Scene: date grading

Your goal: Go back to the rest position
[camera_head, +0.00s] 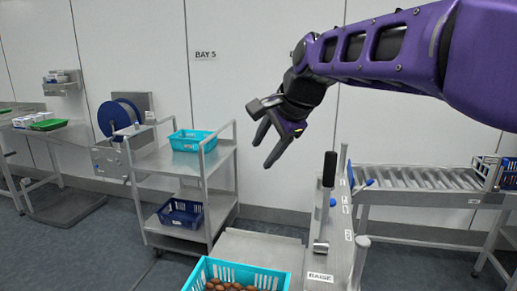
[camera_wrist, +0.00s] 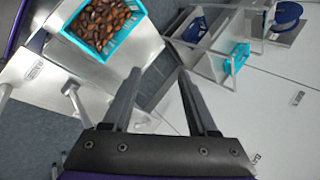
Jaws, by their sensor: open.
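My gripper (camera_head: 268,146) hangs in the air at the end of my purple arm, in the upper middle of the head view. Its two dark fingers are apart with nothing between them, also in the wrist view (camera_wrist: 158,72). A turquoise basket of brown dates stands on a metal table at the bottom of the head view. In the wrist view the basket (camera_wrist: 140,14) is at the upper left, apart from my fingers.
A steel cart (camera_head: 160,158) holds a turquoise basket (camera_head: 194,141) above and a dark blue basket (camera_head: 181,214) below. A roller conveyor (camera_head: 425,178) is at the right. Open floor lies left of the cart.

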